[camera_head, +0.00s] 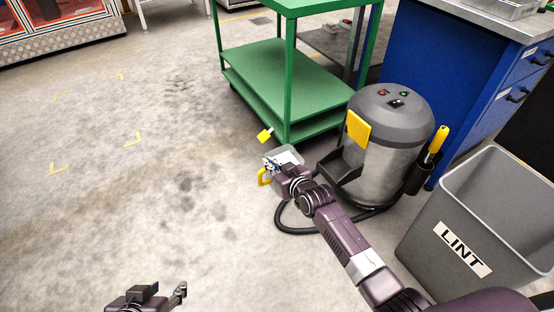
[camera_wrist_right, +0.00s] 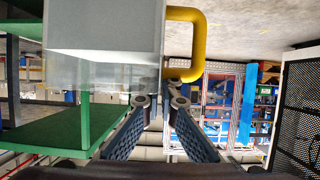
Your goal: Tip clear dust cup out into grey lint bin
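The clear dust cup (camera_head: 289,154) has see-through walls and a yellow handle (camera_head: 264,177). It is away from the grey vacuum (camera_head: 385,150), in front of the green cart. My right gripper (camera_head: 274,168) is at the cup, and its fingertips (camera_wrist_right: 160,102) are close together at the handle's end and the cup's edge, shut on it. The wrist view shows the cup (camera_wrist_right: 105,25) large above the fingers; its contents cannot be made out. The grey lint bin (camera_head: 430,225), open-topped and labelled LINT, stands at the right. My left gripper (camera_head: 165,295) is low at the left, apart from everything.
The green cart (camera_head: 270,70) stands behind the cup. A black hose (camera_head: 290,222) lies on the floor around the vacuum. A yellow-handled tool (camera_head: 437,142) is in a holder between vacuum and bin. A blue cabinet (camera_head: 440,70) is behind. The floor at left is clear.

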